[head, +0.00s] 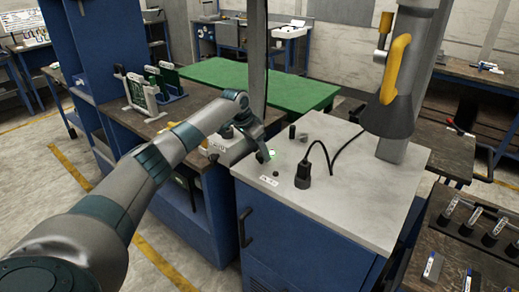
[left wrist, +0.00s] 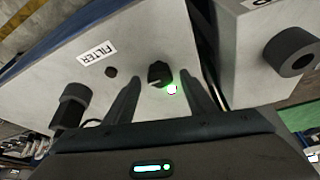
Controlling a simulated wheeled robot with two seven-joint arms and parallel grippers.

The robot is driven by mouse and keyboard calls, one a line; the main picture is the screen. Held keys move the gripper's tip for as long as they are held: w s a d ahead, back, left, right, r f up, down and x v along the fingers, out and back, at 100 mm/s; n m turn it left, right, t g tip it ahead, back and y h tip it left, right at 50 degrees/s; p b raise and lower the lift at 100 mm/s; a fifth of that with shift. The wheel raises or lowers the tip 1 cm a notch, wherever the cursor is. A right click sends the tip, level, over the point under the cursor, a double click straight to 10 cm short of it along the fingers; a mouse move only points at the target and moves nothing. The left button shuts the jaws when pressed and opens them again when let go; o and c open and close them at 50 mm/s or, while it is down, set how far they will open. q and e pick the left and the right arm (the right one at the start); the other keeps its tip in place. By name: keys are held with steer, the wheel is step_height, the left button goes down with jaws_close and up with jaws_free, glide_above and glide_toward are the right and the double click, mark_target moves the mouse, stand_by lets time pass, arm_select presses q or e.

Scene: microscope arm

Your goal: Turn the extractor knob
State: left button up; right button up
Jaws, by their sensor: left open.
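A label reading FILTER (left wrist: 97,52) is near the knob. My right gripper is not in view.
A black corded piece (head: 304,172) stands on the cabinet top. The grey extractor hood (head: 392,115) with a yellow handle (head: 396,68) hangs above its right side. A white device (head: 226,150) with a round knob (left wrist: 292,55) stands close by on the left bench.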

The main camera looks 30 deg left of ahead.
arm_select(q)
steer(key=shift+w+f, duration=0.1)
steer(key=shift+f, duration=0.1)
steer(key=c, duration=1)
steer(key=shift+c, duration=0.2)
